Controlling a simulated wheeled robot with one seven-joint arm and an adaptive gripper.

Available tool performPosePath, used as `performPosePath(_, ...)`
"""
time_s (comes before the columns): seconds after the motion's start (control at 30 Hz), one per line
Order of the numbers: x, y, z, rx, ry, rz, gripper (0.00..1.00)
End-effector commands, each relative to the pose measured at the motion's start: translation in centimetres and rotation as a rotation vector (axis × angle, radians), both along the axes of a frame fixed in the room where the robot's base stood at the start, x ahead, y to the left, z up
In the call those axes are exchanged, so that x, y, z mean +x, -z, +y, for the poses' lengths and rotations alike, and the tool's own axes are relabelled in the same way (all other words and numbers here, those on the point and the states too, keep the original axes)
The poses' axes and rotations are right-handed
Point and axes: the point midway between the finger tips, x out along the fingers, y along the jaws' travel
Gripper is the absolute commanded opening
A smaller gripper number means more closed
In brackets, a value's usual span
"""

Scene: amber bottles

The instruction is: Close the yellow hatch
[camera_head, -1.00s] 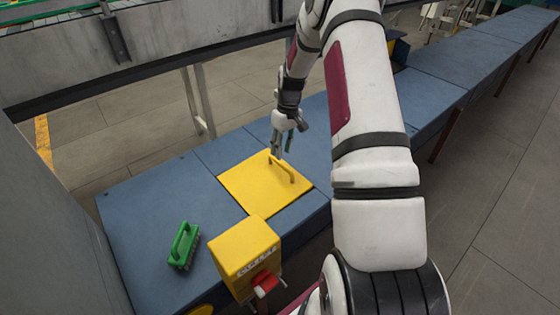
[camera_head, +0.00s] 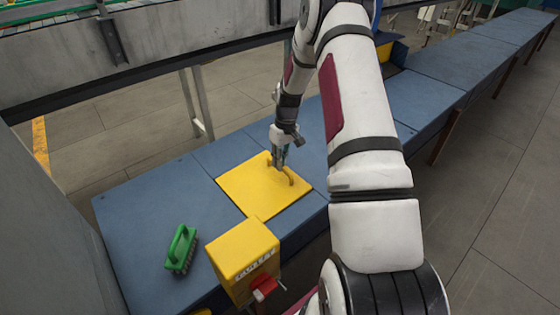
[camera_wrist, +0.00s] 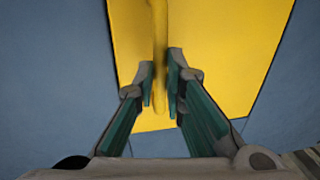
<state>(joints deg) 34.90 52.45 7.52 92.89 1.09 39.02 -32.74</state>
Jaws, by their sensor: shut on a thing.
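The yellow hatch (camera_head: 250,196) lies flat in the blue table top and looks level with it; a slight gap cannot be told. Its raised yellow handle (camera_head: 291,178) runs across the middle of the panel. My gripper (camera_head: 280,164) points down at the hatch and is shut on the handle. In the wrist view the handle (camera_wrist: 160,40) runs between the two fingers of my gripper (camera_wrist: 160,82), with the yellow hatch (camera_wrist: 220,60) around it. Part of the handle is hidden by the fingers.
A green brush (camera_head: 181,248) stands on the blue table (camera_head: 140,215) at the left. A yellow box (camera_head: 243,250) with a red knob (camera_head: 264,287) sits at the table's near edge. A grey wall (camera_head: 60,220) borders the left, and a grey beam (camera_head: 190,45) runs behind.

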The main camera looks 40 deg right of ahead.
Motion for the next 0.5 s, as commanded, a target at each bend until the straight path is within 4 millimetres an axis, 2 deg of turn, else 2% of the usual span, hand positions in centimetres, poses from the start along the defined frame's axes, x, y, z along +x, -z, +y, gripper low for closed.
performPosePath(0.23,0.1,1.5,-0.3,0.002,-0.001,0.001,0.0)
performPosePath(0.47,0.0,1.7,-0.4,0.0,-0.001,0.0,0.0)
performPosePath(0.5,0.0,1.7,-0.4,0.0,-0.001,0.001,0.2)
